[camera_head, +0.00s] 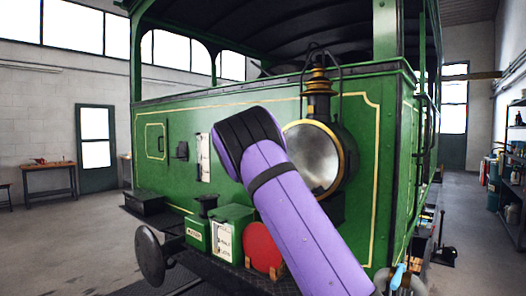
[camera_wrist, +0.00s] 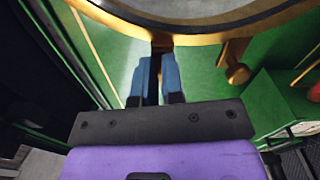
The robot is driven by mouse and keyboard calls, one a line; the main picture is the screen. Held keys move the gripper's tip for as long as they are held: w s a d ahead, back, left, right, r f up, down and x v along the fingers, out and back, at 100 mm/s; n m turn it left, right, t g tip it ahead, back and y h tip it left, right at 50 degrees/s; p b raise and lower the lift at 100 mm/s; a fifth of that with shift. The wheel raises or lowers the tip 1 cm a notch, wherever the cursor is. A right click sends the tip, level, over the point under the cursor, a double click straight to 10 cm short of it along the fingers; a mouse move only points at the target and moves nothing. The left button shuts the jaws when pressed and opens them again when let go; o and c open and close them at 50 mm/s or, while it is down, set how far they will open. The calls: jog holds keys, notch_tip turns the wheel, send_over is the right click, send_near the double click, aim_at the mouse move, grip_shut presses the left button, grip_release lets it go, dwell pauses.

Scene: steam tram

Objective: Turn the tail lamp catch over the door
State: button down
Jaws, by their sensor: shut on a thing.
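The round lamp (camera_head: 312,160), with a pale glass door and brass rim, is on the green tram end in the head view. Its brass rim (camera_wrist: 200,40) curves across the top of the wrist view. My gripper (camera_wrist: 156,62) has two blue fingers just below this rim. They are shut on a narrow dark piece, which I take to be the catch (camera_wrist: 154,76), under a small brass part of the rim. The catch looks roughly in line with the fingers; its exact turn is unclear. In the head view my purple arm hides the gripper and the catch.
A brass knob (camera_wrist: 238,73) projects from the rim to the right of my fingers. Below the lamp, a red disc (camera_head: 262,248) and green boxes (camera_head: 231,216) stand on the tram's front ledge. A round buffer (camera_head: 149,254) sticks out at left. Shelves (camera_head: 513,170) line the right wall.

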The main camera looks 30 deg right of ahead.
jog(key=shift+f+m, duration=0.25)
jog(key=shift+m, duration=0.55)
jog(key=c, duration=1.2)
grip_release()
jog(key=shift+c, duration=0.2)
jog(key=v, duration=1)
jog(key=shift+a, duration=0.4)
jog(key=shift+s, duration=0.15)
